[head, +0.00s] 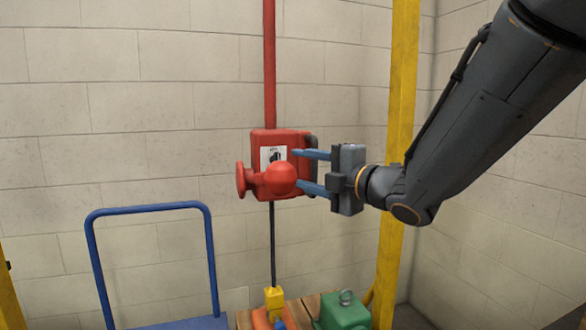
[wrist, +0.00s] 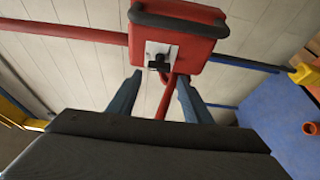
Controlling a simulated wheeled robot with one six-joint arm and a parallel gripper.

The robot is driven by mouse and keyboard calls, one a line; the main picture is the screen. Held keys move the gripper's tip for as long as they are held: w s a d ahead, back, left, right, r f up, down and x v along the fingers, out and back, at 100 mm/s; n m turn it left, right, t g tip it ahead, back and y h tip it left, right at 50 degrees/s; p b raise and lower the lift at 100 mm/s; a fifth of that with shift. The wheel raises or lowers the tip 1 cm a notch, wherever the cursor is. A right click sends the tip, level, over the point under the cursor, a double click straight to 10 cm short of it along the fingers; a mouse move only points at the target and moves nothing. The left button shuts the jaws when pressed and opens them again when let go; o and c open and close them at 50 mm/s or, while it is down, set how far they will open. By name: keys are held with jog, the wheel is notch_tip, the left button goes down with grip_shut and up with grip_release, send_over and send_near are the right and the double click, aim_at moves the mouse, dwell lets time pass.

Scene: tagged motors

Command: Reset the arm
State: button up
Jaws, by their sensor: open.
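My gripper (head: 297,169) is open, its two blue fingers pointing left at a red box (head: 260,139). The box hangs at the lower end of a red vertical pipe (head: 269,65) and bears a white label with a black knob (head: 274,157). A rounded red part (head: 281,177) with a disc at its left end sits low at the box's front. In the wrist view my gripper's fingers (wrist: 158,80) stand apart below the red box (wrist: 185,48) and its black knob (wrist: 158,66). I cannot tell whether a fingertip touches the box.
A yellow post (head: 400,90) stands behind my wrist. A blue cart handle (head: 150,208) rises at lower left. Below, a green motor-like body (head: 343,312) and a yellow block (head: 273,298) sit by wooden boards. The block wall (head: 120,110) is behind; upper left is clear.

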jog(key=shift+s+d, duration=0.15)
jog(key=shift+s, duration=0.1)
jog(key=s+d+f+m+g+h+p, duration=0.35)
jog(key=d+f+m+h, duration=0.65)
jog(key=d+f+m, duration=0.4)
jog(key=s+f+m+g+p, duration=0.1)
jog(key=s+f+m+g, duration=0.2)
jog(key=s, duration=0.4)
jog(key=s+f+m+g+p, duration=0.1)
jog(key=s+f+m+g, duration=0.3)
jog(key=s, duration=0.4)
jog(key=s+f+m+g+h+p, duration=0.1)
jog(key=s+f+m+g, duration=0.2)
jog(key=s+m, duration=0.2)
jog(key=s, duration=0.3)
jog(key=shift+a+f+p, duration=0.15)
jog(key=shift+a+p, duration=0.2)
jog(key=shift+p, duration=0.05)
